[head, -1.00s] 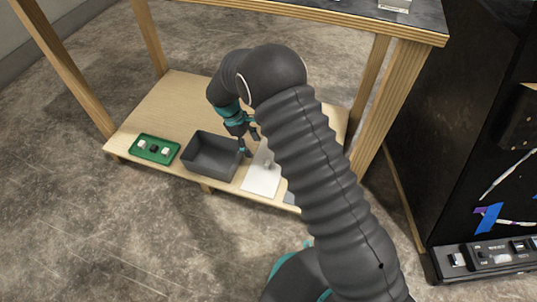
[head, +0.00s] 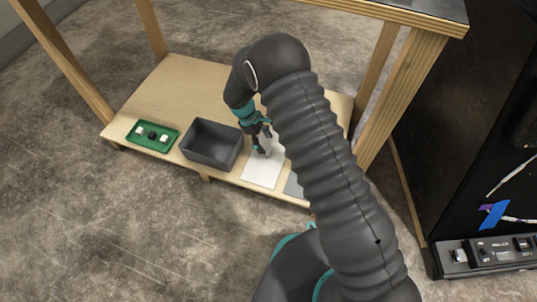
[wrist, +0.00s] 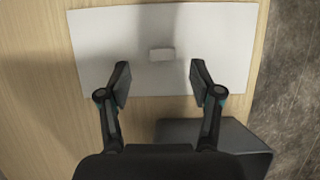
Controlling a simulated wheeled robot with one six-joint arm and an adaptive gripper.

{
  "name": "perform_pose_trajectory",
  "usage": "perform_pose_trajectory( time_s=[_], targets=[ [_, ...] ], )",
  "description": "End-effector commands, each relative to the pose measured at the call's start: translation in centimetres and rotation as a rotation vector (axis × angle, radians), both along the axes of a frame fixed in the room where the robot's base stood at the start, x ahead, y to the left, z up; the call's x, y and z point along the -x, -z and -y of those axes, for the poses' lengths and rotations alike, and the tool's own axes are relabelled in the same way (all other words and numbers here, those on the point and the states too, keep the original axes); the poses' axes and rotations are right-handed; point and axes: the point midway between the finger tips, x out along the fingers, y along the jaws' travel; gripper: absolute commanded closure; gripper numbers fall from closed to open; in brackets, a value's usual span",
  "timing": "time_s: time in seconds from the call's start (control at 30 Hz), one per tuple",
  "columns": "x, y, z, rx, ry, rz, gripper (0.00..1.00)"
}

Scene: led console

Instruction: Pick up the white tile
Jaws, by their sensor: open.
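A small white tile (wrist: 161,54) lies on a larger white sheet (wrist: 100,40) in the wrist view. The sheet also shows on the wooden shelf in the head view (head: 261,174), where I cannot make out the tile near my gripper. My gripper (wrist: 160,75) is open and empty, with its two fingers apart over the near edge of the sheet. The tile is beyond the fingertips, roughly centred between them. In the head view my gripper (head: 265,142) is over the sheet, just right of the dark grey bin (head: 210,155).
A grey sheet (head: 293,186) is right of the white one, partly hidden by my arm. The bin's edge shows low in the wrist view (wrist: 215,130). A table top (head: 400,10) is above.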

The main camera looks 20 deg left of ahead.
Motion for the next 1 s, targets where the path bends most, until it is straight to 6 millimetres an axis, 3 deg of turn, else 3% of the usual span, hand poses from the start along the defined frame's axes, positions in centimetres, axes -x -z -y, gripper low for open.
perform_pose_trajectory(
  time_s=[0.33,0.6,0.67,0.87,0.9,1.0],
  targets=[
    [0.4,4.2,1.3,0.002,0.004,-0.003,0.35],
    [0.4,4.7,1.5,0.000,0.003,0.000,0.35],
    [0.4,4.7,1.5,0.000,0.003,0.000,0.45],
    [0.4,4.8,1.5,0.000,0.002,0.000,0.95],
    [0.4,4.8,1.5,0.000,0.003,-0.001,1.00],
    [0.4,4.7,1.5,0.000,0.003,-0.001,1.00]
  ],
)
